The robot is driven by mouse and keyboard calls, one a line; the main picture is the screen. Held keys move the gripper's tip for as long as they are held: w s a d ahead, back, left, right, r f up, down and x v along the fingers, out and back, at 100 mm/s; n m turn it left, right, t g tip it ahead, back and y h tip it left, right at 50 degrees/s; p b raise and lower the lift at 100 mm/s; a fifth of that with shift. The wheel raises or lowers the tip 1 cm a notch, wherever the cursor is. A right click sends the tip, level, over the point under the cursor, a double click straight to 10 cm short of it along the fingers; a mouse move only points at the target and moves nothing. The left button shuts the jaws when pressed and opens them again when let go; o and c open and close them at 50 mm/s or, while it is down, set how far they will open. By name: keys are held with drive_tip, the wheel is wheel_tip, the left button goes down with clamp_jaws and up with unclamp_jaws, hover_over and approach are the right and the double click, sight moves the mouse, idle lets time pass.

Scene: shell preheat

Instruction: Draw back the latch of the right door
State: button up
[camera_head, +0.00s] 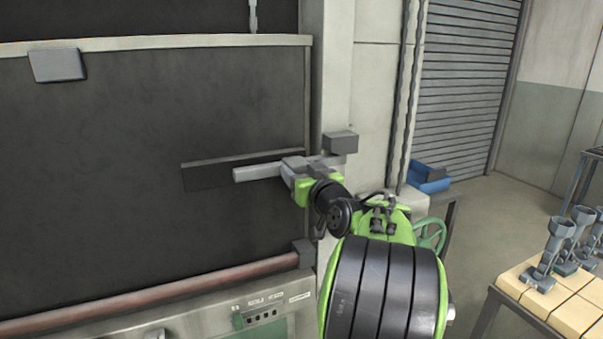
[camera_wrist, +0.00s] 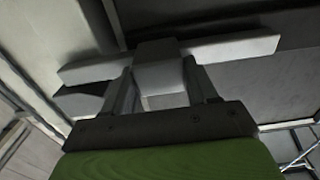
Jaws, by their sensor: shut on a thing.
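The latch is a light grey bar (camera_head: 258,173) lying level across the right edge of a large dark door panel (camera_head: 150,110). In the wrist view the bar (camera_wrist: 235,50) crosses the picture, with a block-like handle (camera_wrist: 160,78) at its middle. My gripper (camera_head: 311,167) is shut on this handle, one finger on each side, as the wrist view also shows (camera_wrist: 160,72). A grey block (camera_head: 340,141) sits on the pale post just right of the door edge. My gripper hides part of the bar, so I cannot tell whether its right end is in the block.
A dark strip (camera_head: 210,173) lies on the door behind the bar. A reddish rail (camera_head: 150,297) and a control panel (camera_head: 265,316) are below. A green handwheel (camera_head: 431,234) and a blue bin (camera_head: 428,180) stand right of my arm. A table (camera_head: 555,300) with grey parts is at lower right.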

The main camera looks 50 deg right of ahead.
sight(266, 172)
drive_tip(key=w+a+b, duration=0.1)
drive_tip(key=a, duration=0.1)
drive_tip(key=w+a+b, duration=0.1)
drive_tip(key=a, duration=0.1)
drive_tip(key=w+a+b, duration=0.1)
drive_tip(key=a, duration=0.1)
drive_tip(key=shift+w+f, duration=0.1)
drive_tip(key=shift+w, duration=0.2)
drive_tip(key=shift+d, duration=0.1)
drive_tip(key=o, duration=1.2)
drive_tip(key=shift+o, duration=1.1)
drive_tip(key=shift+a, duration=0.2)
drive_tip(key=shift+d, duration=0.1)
drive_tip(key=shift+s, duration=0.3)
drive_tip(key=b+v, duration=0.3)
drive_tip(key=v, duration=1.2)
drive_tip(key=shift+a, duration=0.2)
